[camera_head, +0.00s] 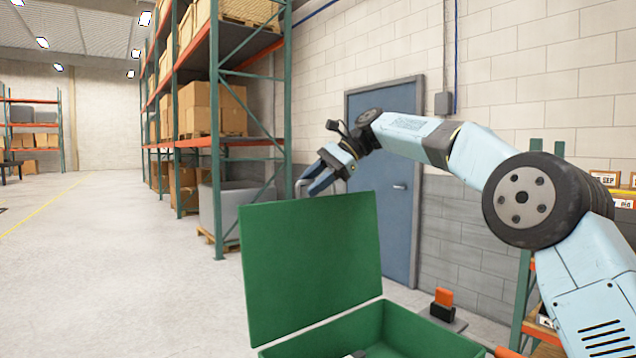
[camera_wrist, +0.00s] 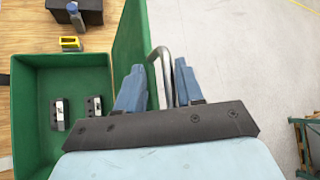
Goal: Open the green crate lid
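The green crate (camera_head: 400,331) stands in the foreground of the head view, cut off by the bottom edge. Its green lid (camera_head: 312,262) stands raised, tilted back from upright. In the wrist view the crate (camera_wrist: 35,143) is at left and the lid (camera_wrist: 131,40) shows nearly edge-on. A grey metal handle (camera_wrist: 165,75) sticks out from the lid's outer side. My gripper (camera_head: 312,183) is at the lid's top edge. In the wrist view its blue fingers (camera_wrist: 161,80) are apart, with the handle between them. Firm contact with the handle cannot be seen.
Two small dark-and-silver parts (camera_wrist: 77,112) lie inside the crate. A yellow item (camera_wrist: 71,44) and a dark block (camera_wrist: 78,10) are on the wooden surface (camera_wrist: 25,30) beside it. Tall shelving (camera_head: 215,110) and a blue door (camera_head: 398,225) stand behind. Floor at left is clear.

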